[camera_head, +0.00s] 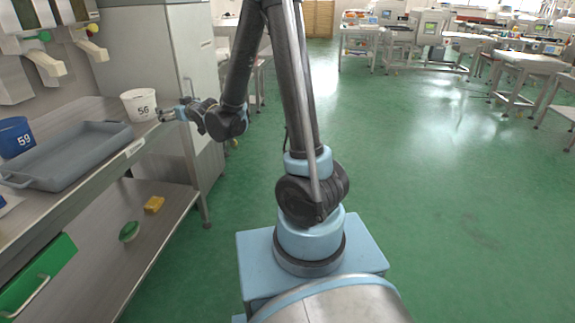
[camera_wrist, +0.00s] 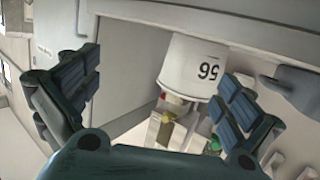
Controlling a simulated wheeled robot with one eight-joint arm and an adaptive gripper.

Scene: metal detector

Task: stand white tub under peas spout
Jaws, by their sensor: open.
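The white tub (camera_head: 140,104), marked 56, stands upright on the steel table by the far right corner of the grey tray. My gripper (camera_head: 166,114) is open just to the right of the tub, at about its height. In the wrist view the tub (camera_wrist: 192,66) appears upside down, beyond and between my spread fingers (camera_wrist: 160,80), with nothing held. Two spouts hang above the table at the back: one with a green knob (camera_head: 46,62) and one with a yellow knob (camera_head: 91,46). I cannot read which is for peas.
A grey tray (camera_head: 118,127) takes up much of the tabletop, with a blue tub (camera_head: 15,137) marked 59 at its left. A tall grey cabinet (camera_head: 150,45) stands behind the table. Yellow and green items lie on the lower shelf (camera_head: 160,225). The green floor on the right is open.

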